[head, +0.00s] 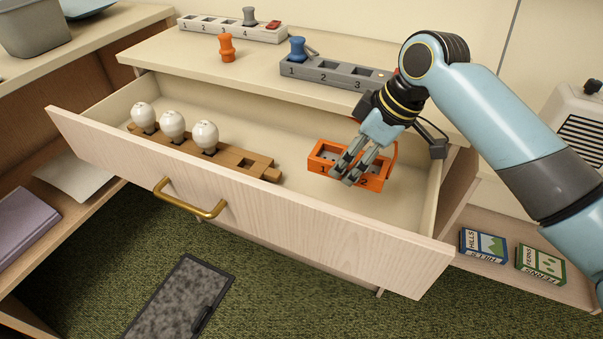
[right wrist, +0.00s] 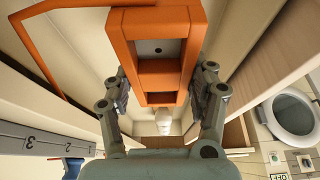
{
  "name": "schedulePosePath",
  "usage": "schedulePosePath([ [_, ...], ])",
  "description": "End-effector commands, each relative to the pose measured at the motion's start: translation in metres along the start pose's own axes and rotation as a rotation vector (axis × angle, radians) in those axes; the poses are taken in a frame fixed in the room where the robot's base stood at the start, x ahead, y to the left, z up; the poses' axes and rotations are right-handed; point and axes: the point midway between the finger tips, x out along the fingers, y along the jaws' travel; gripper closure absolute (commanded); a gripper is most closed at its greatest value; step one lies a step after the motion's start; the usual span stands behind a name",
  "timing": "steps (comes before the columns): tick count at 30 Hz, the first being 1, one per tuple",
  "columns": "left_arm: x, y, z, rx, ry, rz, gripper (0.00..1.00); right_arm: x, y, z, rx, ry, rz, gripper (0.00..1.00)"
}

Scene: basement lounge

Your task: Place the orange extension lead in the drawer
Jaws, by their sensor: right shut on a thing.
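The orange extension lead (head: 379,183) is a small orange box with numbered sockets and an orange cord. It is over the right part of the open drawer (head: 280,214), inside its walls in the head view. I cannot tell whether it touches the drawer floor. My right gripper (head: 347,176) is shut on the lead from above. In the right wrist view the lead (right wrist: 148,22) sits between the two fingers (right wrist: 160,92), and its cord loops off to the left. My left gripper is not in view.
A wooden holder (head: 262,172) with white bulbs (head: 172,125) fills the drawer's left part. On the cabinet top stand a grey socket strip (head: 330,75), a white strip (head: 225,28) and an orange plug (head: 227,48). The drawer has a brass handle (head: 188,203). Bare drawer floor shows between holder and lead.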

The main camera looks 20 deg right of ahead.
Motion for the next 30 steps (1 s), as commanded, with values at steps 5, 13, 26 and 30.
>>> schedulePosePath([
  [5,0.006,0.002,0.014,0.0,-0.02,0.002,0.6,0.027,-0.001,0.011,0.003,-0.002,-0.003,0.94],
  [13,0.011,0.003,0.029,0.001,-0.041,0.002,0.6,0.058,0.001,0.024,0.002,0.0,0.0,0.94],
  [26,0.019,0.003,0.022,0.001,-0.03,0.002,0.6,0.09,0.001,0.037,0.002,0.0,0.0,0.94],
  [30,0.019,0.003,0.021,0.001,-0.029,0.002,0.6,0.091,0.001,0.037,0.002,0.0,0.0,0.94],
])
